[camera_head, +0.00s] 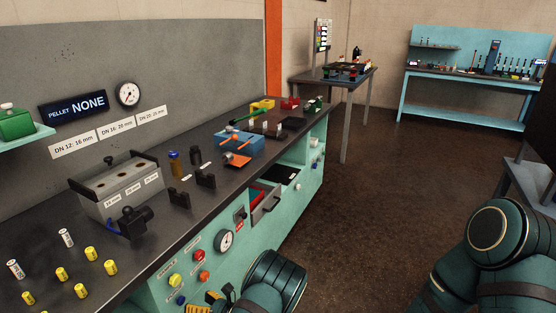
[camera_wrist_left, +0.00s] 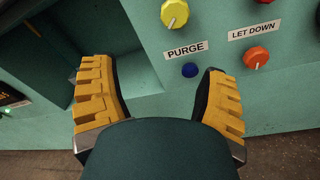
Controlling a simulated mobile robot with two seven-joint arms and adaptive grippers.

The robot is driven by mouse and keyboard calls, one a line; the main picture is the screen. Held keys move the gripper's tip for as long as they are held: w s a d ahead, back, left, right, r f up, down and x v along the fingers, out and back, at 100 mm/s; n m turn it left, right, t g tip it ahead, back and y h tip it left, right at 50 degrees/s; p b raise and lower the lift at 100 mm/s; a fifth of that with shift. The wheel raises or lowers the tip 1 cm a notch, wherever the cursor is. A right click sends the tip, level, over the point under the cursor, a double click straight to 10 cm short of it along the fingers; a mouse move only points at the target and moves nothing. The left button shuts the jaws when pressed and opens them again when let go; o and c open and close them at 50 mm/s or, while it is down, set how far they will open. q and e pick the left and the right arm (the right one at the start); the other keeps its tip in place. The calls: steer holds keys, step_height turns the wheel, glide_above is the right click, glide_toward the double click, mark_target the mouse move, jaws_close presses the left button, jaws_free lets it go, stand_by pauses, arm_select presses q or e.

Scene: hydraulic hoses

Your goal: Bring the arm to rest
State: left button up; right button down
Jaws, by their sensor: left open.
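My left gripper (camera_wrist_left: 155,95) is open and empty in the left wrist view, its two yellow ridged fingers spread apart. It faces the teal front panel (camera_wrist_left: 140,40) of the workbench, with a blue button (camera_wrist_left: 190,70) showing between the fingers. In the head view my left arm (camera_head: 272,282) is low at the bottom middle, beside the bench front. Only part of the left gripper's yellow fingers shows there, at the lower edge. Part of my right arm (camera_head: 500,245) shows at the lower right; its gripper is out of view.
Close to the left gripper are a yellow knob (camera_wrist_left: 174,14) and an orange-red knob (camera_wrist_left: 256,57). An open drawer (camera_head: 264,203) juts from the bench front. The bench top (camera_head: 200,225) carries several fittings and blocks. Brown floor (camera_head: 360,180) is free to the right.

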arm_select(q)
steer(key=s+f+n+g+h, duration=0.3)
steer(key=s+f+n+g, duration=0.1)
steer(key=s, duration=0.3)
steer(key=s+f+n+g+h, duration=0.3)
steer(key=s+f+n+g, duration=0.1)
steer(key=s, duration=0.3)
steer(key=s+d+f+n+g+h, duration=0.1)
steer(key=s+d+n+g+h, duration=0.1)
steer(key=s+d+n+h, duration=0.5)
steer(key=w+d+r+n+t+h, duration=0.1)
steer(key=d+r+n+t+h, duration=0.5)
steer(key=n, duration=0.8)
steer(key=d+r+h, duration=0.1)
steer(key=d+r, duration=0.2)
steer(key=d, duration=0.1)
steer(key=shift+d+t, duration=0.3)
